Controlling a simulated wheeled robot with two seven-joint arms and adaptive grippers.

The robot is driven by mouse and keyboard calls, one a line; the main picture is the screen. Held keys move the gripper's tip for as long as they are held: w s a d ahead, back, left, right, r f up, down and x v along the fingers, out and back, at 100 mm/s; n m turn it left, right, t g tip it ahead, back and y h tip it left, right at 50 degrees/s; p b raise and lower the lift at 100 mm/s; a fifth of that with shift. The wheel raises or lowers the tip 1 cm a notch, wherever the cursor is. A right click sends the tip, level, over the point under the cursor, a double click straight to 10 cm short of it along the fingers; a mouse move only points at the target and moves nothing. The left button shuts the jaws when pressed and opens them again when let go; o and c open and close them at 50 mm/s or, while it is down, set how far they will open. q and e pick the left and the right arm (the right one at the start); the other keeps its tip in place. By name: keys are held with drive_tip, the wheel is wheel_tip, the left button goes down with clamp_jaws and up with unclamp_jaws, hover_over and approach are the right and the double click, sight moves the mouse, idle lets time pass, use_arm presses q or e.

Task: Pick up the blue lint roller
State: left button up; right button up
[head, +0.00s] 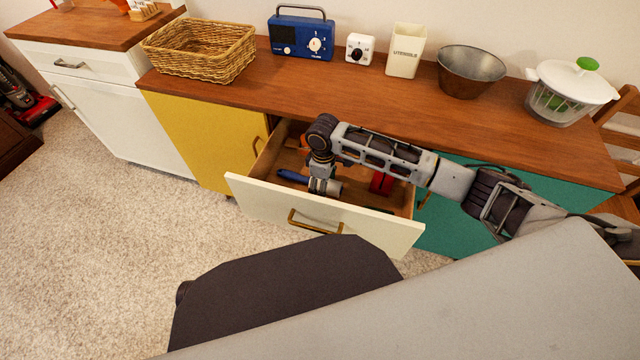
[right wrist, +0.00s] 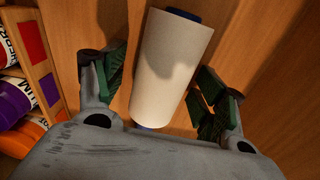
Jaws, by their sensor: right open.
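The blue lint roller (head: 291,176) lies in the open drawer (head: 330,218), its blue handle pointing left in the head view. In the right wrist view its white roll (right wrist: 172,65) fills the space between the fingers, with a blue end at the top and a bit of blue below. My right gripper (head: 323,186) reaches down into the drawer over the roll. The right wrist view shows its green-padded fingers (right wrist: 160,82) open, one on each side of the roll, with gaps visible. The gripper hides part of the roller in the head view. My left gripper is out of view.
A wooden divider (right wrist: 38,60) and several labelled tubes or bottles (right wrist: 14,100) are left of the roller in the wrist view. A red item (head: 381,183) lies in the drawer's right part. The counter (head: 400,103) above holds a basket (head: 200,52), radio (head: 301,36) and bowl (head: 470,72).

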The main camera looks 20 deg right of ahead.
drive_tip(key=c, duration=1.2)
drive_tip(key=shift+r, duration=0.15)
